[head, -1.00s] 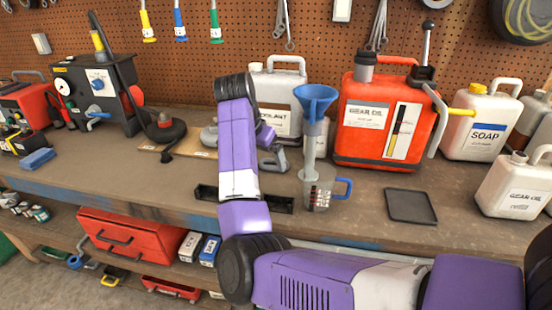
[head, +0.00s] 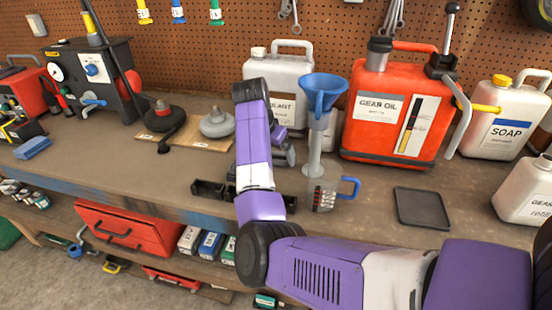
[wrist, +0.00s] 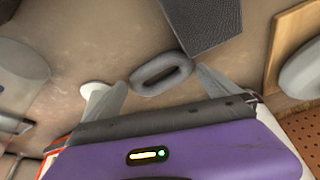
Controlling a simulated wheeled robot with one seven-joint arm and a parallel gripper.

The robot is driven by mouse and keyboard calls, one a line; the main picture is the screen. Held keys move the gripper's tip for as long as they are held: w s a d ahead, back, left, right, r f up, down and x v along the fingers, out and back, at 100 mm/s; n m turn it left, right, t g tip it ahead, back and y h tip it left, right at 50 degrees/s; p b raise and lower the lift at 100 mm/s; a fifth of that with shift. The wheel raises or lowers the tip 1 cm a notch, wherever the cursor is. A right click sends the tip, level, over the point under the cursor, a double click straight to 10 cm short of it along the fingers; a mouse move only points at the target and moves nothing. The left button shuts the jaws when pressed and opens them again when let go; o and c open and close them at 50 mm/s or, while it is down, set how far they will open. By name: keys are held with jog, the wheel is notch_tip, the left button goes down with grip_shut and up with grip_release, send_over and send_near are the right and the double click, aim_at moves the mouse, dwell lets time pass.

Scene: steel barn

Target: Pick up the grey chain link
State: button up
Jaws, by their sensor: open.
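The grey chain link (wrist: 160,60) is a thick oval ring lying flat on the bench in the wrist view. My gripper (wrist: 160,80) is open and empty, with one grey fingertip on each side of the link. I cannot tell whether the tips are level with it or still above it. In the head view my gripper (head: 286,153) is partly behind my purple arm, and the link is hidden there.
A black tray (head: 207,190) lies near the bench edge; a blue funnel (head: 323,92) and measuring cup (head: 322,197) stand right of my arm. Behind is a white jug (head: 262,75). A wooden board (head: 208,140) bears grey and black round parts.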

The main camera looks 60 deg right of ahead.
jog(key=shift+d+f, duration=0.15)
jog(key=shift+f, duration=0.3)
